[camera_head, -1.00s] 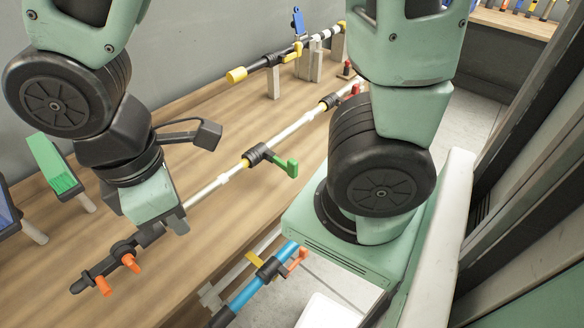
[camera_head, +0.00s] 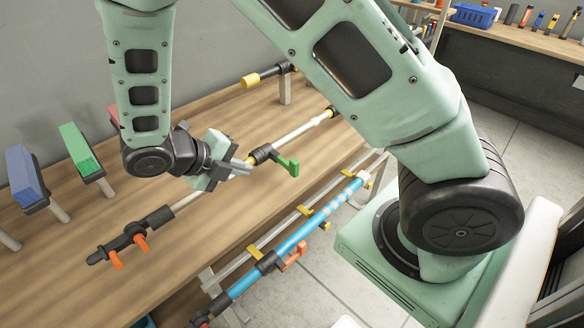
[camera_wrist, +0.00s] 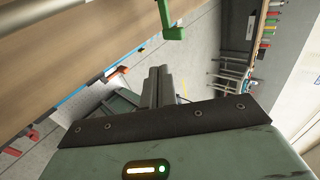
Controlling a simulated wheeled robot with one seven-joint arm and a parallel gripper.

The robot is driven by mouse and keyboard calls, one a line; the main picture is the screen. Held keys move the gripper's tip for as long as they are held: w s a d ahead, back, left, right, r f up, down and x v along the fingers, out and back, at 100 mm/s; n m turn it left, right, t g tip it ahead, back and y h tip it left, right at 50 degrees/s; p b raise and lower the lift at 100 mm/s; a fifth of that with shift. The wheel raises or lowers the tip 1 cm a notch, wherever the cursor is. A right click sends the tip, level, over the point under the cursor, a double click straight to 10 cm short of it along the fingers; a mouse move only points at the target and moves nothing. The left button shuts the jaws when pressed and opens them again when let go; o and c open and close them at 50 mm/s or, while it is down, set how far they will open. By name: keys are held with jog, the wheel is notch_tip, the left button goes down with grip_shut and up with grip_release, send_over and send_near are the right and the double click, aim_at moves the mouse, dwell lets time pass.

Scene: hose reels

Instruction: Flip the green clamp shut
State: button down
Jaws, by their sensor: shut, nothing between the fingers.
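The green clamp lever (camera_head: 288,166) juts out sideways from a black collar (camera_head: 262,154) on a white and black pole, with its tip bent up. It is swung out from the pole. In the wrist view the green lever (camera_wrist: 172,30) hangs in at the top, beyond and slightly right of my fingertips. My gripper (camera_head: 243,167) is shut and empty, just left of the collar in the head view, close to the pole. In the wrist view my closed fingers (camera_wrist: 159,72) point toward the lever with a visible gap. Whether the fingers touch the pole cannot be told.
A blue pole (camera_head: 292,240) with orange and yellow clamps runs along the front of the wooden bench (camera_head: 215,225). Green (camera_head: 85,152) and blue (camera_head: 25,173) blocks stand on stands at left. Orange pegs (camera_head: 141,243) sit at the pole's near end. Bench surface around the pole is mostly clear.

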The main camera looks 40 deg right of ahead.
jog(key=shift+d, duration=0.1)
jog(key=p, duration=0.2)
send_near(292, 169)
notch_tip(292, 169, down, 4)
jog(key=shift+d+f+p, duration=0.1)
jog(key=shift+d+p, duration=0.6)
jog(key=shift+d, duration=1.45)
